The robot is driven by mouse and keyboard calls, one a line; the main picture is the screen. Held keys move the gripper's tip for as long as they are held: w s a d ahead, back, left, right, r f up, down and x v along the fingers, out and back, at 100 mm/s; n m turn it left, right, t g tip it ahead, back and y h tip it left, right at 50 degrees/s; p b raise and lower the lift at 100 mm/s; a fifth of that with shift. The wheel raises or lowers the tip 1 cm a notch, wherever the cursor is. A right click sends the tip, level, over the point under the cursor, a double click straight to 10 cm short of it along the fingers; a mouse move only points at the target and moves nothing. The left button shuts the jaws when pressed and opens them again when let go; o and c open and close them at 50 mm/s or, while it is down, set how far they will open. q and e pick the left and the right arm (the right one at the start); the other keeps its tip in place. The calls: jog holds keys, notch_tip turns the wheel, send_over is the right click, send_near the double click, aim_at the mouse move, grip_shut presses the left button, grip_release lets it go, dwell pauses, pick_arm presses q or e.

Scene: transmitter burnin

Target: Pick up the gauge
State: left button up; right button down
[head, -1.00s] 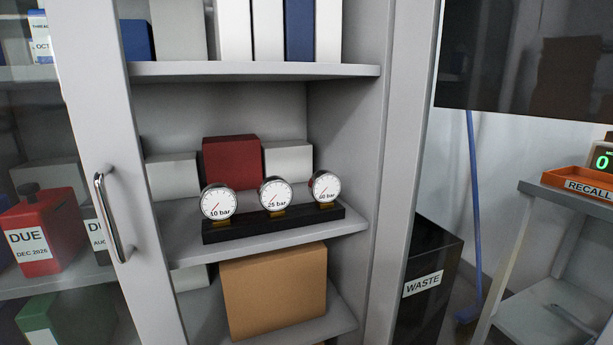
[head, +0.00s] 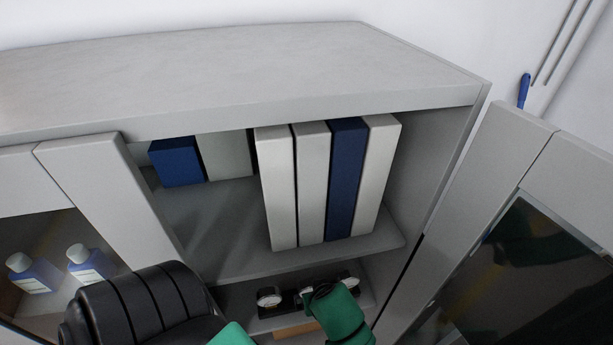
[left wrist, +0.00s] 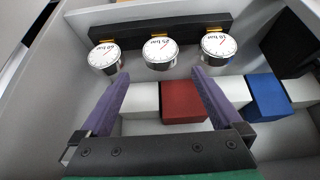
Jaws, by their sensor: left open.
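Three round white-faced gauges stand in a row on a black rack (left wrist: 200,29) on a cabinet shelf. In the left wrist view they are the 10 bar gauge (left wrist: 218,43), the 25 bar gauge (left wrist: 158,50) in the middle and a third gauge (left wrist: 103,55) with a small label. My left gripper (left wrist: 160,76) is open and empty, its purple fingers pointing at the rack. The 25 bar gauge lies just beyond and between the fingertips, apart from them. In the head view my arm partly hides the gauges; one gauge (head: 269,298) shows beside it. My right gripper is not in view.
The upper shelf (head: 225,262) with binders (head: 312,185) is above the gauge shelf. A red box (left wrist: 184,102), white boxes and a blue box (left wrist: 267,98) stand near the fingers. Cabinet side walls and a door frame (head: 110,190) bound the opening.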

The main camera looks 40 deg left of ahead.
aim_at(310, 290)
pick_arm(q)
jog(key=p+x, duration=0.2)
jog(key=x, duration=1.2)
jog(key=shift+f, duration=0.15)
jog(key=c, duration=1.2)
